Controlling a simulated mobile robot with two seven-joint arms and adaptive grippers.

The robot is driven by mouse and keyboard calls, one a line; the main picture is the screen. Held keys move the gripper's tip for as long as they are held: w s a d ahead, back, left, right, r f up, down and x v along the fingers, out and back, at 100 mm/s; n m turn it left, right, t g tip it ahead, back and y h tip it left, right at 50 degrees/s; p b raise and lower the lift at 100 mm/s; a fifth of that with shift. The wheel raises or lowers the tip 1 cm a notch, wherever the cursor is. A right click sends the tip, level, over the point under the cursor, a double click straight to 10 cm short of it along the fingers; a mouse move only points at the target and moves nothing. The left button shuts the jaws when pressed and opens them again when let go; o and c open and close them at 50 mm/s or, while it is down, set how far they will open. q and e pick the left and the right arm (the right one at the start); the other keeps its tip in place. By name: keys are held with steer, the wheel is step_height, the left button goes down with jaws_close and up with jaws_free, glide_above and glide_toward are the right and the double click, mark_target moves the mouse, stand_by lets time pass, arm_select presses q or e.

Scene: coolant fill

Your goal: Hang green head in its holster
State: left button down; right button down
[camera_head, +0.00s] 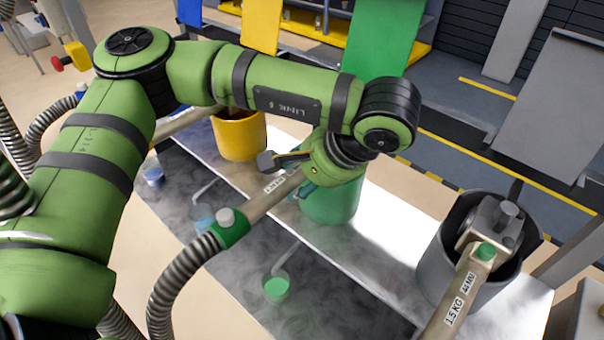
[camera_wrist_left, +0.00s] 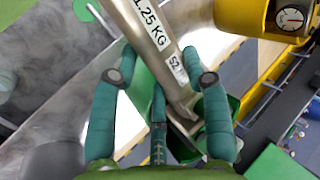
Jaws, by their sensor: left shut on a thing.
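The green head (camera_head: 258,202) is a beige-grey handle with a green collar, a weight label and a ribbed hose at its lower end. My left gripper (camera_head: 300,178) is shut around its handle, above the front edge of the green holster (camera_head: 335,208). In the left wrist view the labelled handle (camera_wrist_left: 150,25) passes between the teal fingers of my left gripper (camera_wrist_left: 168,75). Its far end reaches toward the green holster (camera_wrist_left: 233,103); I cannot tell whether it is inside. My right gripper is not in view.
A yellow holster (camera_head: 240,137) stands to the left and a grey holster (camera_head: 452,250), with another head in it, to the right. All stand on a pale shelf (camera_head: 385,255). Small cups, one green (camera_head: 276,289), sit on the dark surface in front. A green panel (camera_head: 372,35) rises behind.

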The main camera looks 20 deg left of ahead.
arm_select(q)
steer(key=shift+f+b, duration=0.3)
steer(key=shift+f, duration=0.1)
steer(key=c, duration=0.5)
jaws_free()
steer(key=shift+s+f, duration=0.1)
steer(key=v, duration=1.2)
steer(key=shift+r, duration=0.25)
